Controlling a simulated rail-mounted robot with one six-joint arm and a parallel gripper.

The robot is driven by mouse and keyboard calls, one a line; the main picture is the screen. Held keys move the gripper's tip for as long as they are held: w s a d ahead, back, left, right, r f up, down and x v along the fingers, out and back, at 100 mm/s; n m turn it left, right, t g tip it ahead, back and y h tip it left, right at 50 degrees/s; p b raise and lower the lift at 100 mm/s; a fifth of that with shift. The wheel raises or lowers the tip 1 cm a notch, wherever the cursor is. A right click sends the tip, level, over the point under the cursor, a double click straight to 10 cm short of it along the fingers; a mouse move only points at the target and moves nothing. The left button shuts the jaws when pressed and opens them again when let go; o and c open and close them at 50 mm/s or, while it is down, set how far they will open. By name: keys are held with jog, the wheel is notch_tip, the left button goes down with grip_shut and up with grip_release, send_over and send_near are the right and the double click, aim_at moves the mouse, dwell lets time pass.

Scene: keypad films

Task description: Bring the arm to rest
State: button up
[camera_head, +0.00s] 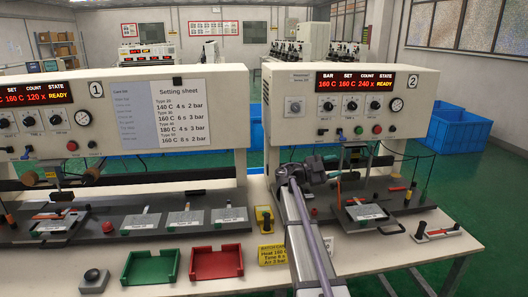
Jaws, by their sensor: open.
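My arm (307,240) reaches up from the bottom edge, right of centre, and bends right at its dark wrist (308,170). My gripper (337,181) is at the wrist's right end, in front of the left part of press 2 (290,127). It is small and dark against the press base. I see nothing held in it, but the fingertips are hard to make out. I cannot tell whether it touches anything there.
Press 1 (220,112) stands at left, its display reading READY, as does press 2's. A red-handled tool (437,232) lies at right. Blue crates (459,130) stand behind.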

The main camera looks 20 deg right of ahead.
jog(key=s+a+f+n+t+y, duration=0.1)
jog(key=s+a+f+n+y, duration=0.5)
jog(key=a+n, duration=0.4)
jog(key=s+a+f+n+t+y+p, duration=0.1)
jog(key=s+a+f+n+y, duration=0.5)
jog(key=a, duration=1.1)
jog(key=s+a+f+n+t+y, duration=0.3)
jog(key=s+a+f+n+y, duration=0.3)
jog(key=s+a+n, duration=0.4)
jog(key=a+n+y, duration=0.1)
jog(key=a+n, duration=0.2)
jog(key=n, duration=0.1)
jog(key=shift+s+a+p, duration=0.15)
jog(key=shift+a+p, duration=0.2)
